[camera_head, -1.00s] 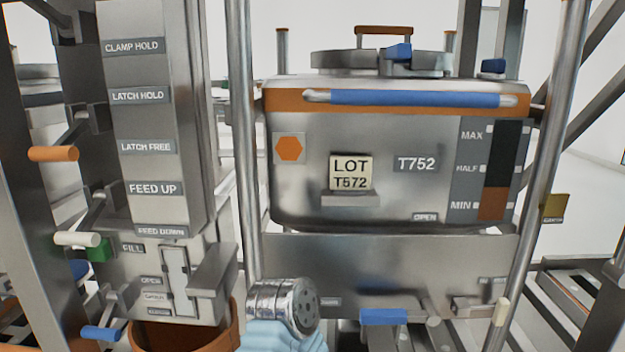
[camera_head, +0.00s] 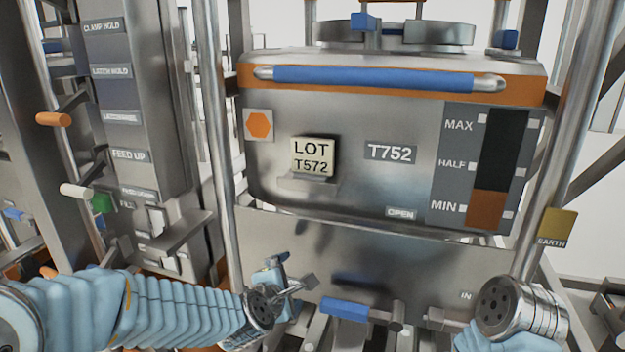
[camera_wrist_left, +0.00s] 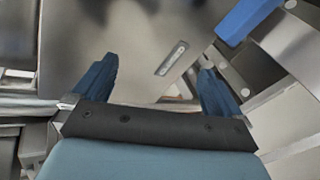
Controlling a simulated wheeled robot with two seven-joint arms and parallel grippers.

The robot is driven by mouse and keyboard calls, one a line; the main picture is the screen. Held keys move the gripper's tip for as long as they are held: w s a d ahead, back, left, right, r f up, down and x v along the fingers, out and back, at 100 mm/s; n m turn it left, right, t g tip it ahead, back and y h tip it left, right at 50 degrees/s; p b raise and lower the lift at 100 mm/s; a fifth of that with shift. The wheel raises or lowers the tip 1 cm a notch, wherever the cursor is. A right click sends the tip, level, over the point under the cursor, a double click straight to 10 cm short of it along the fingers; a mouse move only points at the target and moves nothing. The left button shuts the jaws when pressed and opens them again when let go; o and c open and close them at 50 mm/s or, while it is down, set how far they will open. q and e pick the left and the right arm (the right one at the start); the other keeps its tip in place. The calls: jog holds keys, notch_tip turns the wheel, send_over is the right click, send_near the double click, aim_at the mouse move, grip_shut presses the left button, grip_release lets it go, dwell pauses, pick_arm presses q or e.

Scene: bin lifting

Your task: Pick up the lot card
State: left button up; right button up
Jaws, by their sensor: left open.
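The lot card (camera_head: 312,157) is a small cream plate reading "LOT T572". It stands upright on a small ledge (camera_head: 308,183) on the front of the steel bin (camera_head: 360,190), left of the T752 label. My left gripper (camera_head: 292,273) is low in front of the panel under the bin, below the card and apart from it. In the left wrist view its two blue fingers (camera_wrist_left: 155,80) are spread with nothing between them, facing a grey metal surface; the card does not show there. My right arm's wrist shows at the lower right, but its gripper does not.
A blue bar handle (camera_head: 375,78) runs across the bin's top front. Steel posts (camera_head: 215,130) flank the bin. A blue-gripped lever (camera_head: 345,309) sticks out below, near my left gripper. A control column (camera_head: 140,110) with levers stands at the left.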

pick_arm(q)
notch_tip(320, 180, up, 12)
jog(key=s+d+n+t, duration=0.1)
jog(key=d+n+t, duration=0.1)
jog(key=n, duration=0.2)
jog(key=n+t+h, duration=0.2)
jog(key=n+t, duration=0.1)
jog(key=n, duration=0.6)
send_near(311, 149)
jog(key=x, duration=0.4)
jog(key=shift+w, duration=0.3)
jog(key=shift+p+x, duration=0.55)
jog(key=shift+x, duration=2.65)
jog(key=shift+s+d+f, duration=0.1)
jog(key=shift+f, duration=0.05)
jog(key=c, duration=0.7)
